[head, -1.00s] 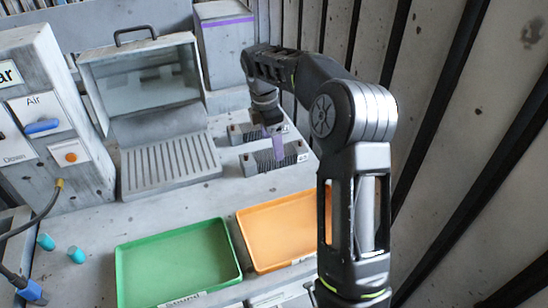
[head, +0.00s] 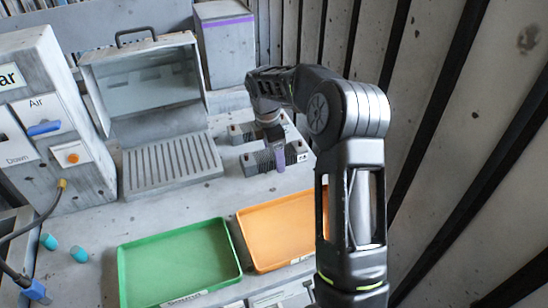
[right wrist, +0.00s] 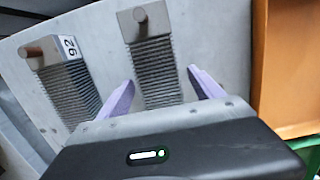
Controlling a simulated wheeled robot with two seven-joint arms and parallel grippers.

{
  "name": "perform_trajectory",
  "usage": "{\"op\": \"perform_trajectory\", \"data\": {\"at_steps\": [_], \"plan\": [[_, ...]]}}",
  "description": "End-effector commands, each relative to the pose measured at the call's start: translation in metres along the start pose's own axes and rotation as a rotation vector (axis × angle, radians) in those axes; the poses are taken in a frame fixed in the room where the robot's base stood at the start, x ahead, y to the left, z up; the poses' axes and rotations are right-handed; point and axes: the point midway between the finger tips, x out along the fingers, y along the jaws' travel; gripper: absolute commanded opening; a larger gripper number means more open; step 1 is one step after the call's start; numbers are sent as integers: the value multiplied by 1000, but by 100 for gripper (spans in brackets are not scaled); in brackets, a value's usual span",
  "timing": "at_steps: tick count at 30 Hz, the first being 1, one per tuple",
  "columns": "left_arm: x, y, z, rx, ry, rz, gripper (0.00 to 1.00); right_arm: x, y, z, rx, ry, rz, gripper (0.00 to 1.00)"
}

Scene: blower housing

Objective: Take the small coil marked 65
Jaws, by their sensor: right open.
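Two dark ribbed coils lie side by side on the grey bench. The near coil (head: 257,163) has a white tag at its right end, too small to read. In the right wrist view this coil (right wrist: 157,75) shows a round peg on its end block and no visible tag. The far coil (head: 240,132) appears at the left of that view (right wrist: 68,90) with a tilted tag that seems to read 92. My right gripper (right wrist: 161,76) is open, its lavender fingers on either side of the near coil; contact cannot be told. My left gripper is out of view.
A green tray (head: 125,270) and an orange tray (head: 243,232) lie in front of the coils. A clear-fronted cabinet with a slotted plate (head: 172,163) stands to the left. A ribbed wall rises at the right.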

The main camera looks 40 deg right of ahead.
Motion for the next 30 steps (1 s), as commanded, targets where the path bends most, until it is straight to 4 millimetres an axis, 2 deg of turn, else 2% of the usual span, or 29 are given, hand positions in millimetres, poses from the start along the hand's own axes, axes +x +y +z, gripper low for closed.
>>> {"op": "perform_trajectory", "data": {"at_steps": [3, 5, 30], "plan": [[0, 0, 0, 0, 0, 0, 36, 0, 0, 0, 0, 0, 0, 76], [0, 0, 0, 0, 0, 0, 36, 0, 0, 0, 0, 0, 0, 71], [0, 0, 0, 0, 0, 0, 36, 0, 0, 0, 0, 0, 0, 2]]}}
